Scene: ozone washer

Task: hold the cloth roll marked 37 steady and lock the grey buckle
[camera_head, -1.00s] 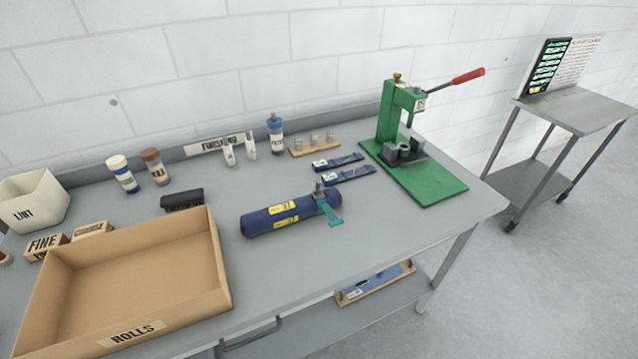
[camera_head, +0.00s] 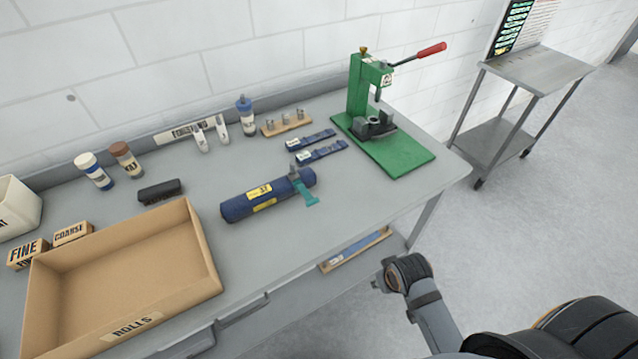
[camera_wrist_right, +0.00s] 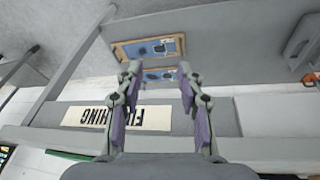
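The dark blue cloth roll (camera_head: 238,208) lies on the grey bench, its yellow label reading 37. A teal strap end (camera_head: 309,198) hangs off its right end. A small grey buckle (camera_head: 294,171) sits at that end; whether it is open or locked is too small to tell. My right gripper (camera_wrist_right: 158,76) shows in the right wrist view with its two fingers apart and nothing between them. It is away from the roll, which that view does not show. My left gripper is not in view.
An open box marked ROLLS (camera_head: 207,250) stands left of the cloth roll. A green press (camera_head: 395,155) with a red-handled lever stands at the right. Two blue straps (camera_head: 322,150) lie behind the cloth roll. A black brush (camera_head: 160,190) lies at left. The bench front near the cloth roll is clear.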

